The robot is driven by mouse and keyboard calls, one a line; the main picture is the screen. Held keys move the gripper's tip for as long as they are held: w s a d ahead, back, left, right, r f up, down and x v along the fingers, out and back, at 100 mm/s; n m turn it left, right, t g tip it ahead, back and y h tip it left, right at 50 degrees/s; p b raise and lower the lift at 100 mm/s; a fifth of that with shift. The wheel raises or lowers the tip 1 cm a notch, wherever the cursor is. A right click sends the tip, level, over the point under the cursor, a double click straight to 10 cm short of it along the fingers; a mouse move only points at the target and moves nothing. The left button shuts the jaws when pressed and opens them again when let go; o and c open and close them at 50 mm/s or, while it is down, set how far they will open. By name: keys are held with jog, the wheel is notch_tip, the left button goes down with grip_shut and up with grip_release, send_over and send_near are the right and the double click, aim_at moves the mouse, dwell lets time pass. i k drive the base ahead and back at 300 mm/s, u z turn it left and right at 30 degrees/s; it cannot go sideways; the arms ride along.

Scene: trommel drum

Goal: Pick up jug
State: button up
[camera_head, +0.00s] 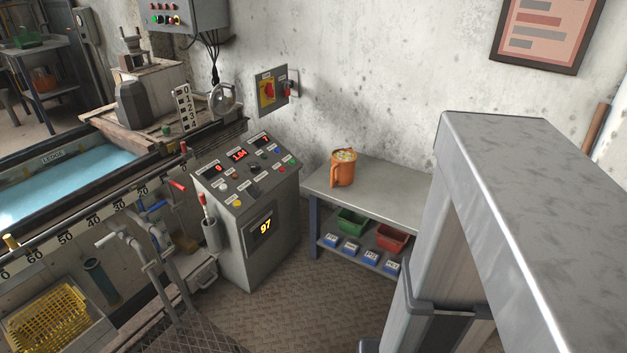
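An orange jug (343,169) stands upright on the grey top of a small workbench (393,196) against the wall. Its handle faces left toward the camera, and pale, lumpy contents show at its open top. Nothing touches the jug. My gripper is not in view. The large grey structure filling the right side looks like part of my own arm or column, but I cannot tell for sure.
A control console (246,215) with red displays stands left of the bench. Below the bench top, a shelf holds a green bin (351,221), a red bin (391,238) and several blue boxes. Patterned floor (315,306) in front is clear. A water trough (68,186) lies left.

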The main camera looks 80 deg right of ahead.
aim_at(340, 170)
jog(key=u, duration=0.25)
jog(key=k, duration=1.75)
jog(key=z, duration=0.45)
jog(key=i, duration=0.8)
jog(key=z, duration=0.1)
